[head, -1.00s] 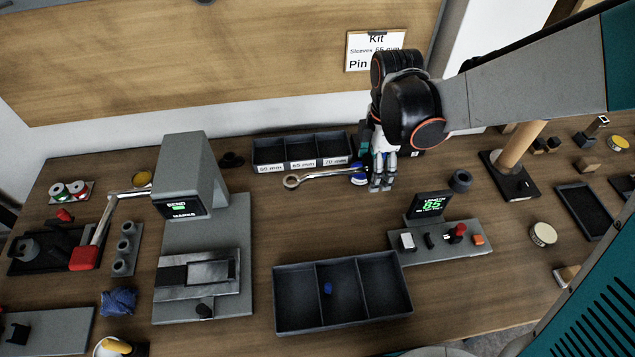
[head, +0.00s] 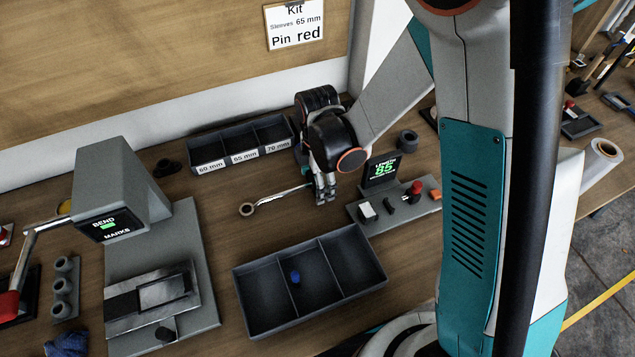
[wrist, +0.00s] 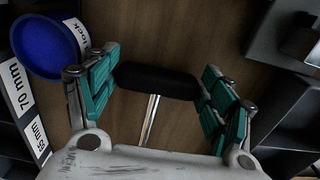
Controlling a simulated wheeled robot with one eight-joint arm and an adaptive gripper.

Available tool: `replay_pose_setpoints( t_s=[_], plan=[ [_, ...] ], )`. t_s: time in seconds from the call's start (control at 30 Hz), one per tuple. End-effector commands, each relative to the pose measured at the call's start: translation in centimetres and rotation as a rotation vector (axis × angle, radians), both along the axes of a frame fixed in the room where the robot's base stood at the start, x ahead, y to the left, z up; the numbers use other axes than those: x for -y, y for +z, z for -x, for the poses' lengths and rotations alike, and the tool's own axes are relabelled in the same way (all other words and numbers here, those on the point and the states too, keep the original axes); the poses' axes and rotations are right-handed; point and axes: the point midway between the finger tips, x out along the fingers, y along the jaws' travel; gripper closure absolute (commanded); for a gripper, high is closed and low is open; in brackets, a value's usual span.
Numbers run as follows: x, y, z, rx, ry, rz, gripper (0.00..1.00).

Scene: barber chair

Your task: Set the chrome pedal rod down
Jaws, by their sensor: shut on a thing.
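The chrome pedal rod (head: 280,199) shows in the head view as a shiny bar with a ring at its left end, lying roughly level over the table. My gripper (head: 325,195) is at its right end. In the wrist view my gripper (wrist: 160,83) has its teal-padded fingers on either side of the rod's black pad (wrist: 157,80), shut on it. The chrome shaft (wrist: 149,118) runs from the pad toward the bottom of that view. Whether the rod touches the tabletop, I cannot tell.
Labelled bins (head: 243,157) stand behind the rod. A three-compartment tray (head: 262,322) with a blue piece (head: 295,277) is in front. A display and button panel (head: 395,208) is at the right, the bend machine (head: 122,185) at the left. A blue-topped container (wrist: 48,42) is beside my gripper.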

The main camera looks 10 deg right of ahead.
Motion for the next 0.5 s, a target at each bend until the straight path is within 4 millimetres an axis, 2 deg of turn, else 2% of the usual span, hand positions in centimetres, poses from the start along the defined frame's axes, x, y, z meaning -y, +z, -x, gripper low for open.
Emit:
replay_pose_setpoints(
  t_s=[0.37,0.4,0.47,0.5],
  plan=[
    [0.01,-0.50,0.02,0.000,0.000,0.000,0.60],
    [0.00,-0.39,0.01,0.000,0.000,0.000,0.16],
    [0.00,-0.35,0.01,0.000,0.000,0.000,0.05],
    [0.00,-0.34,0.01,0.000,0.000,0.000,0.05]
  ],
)
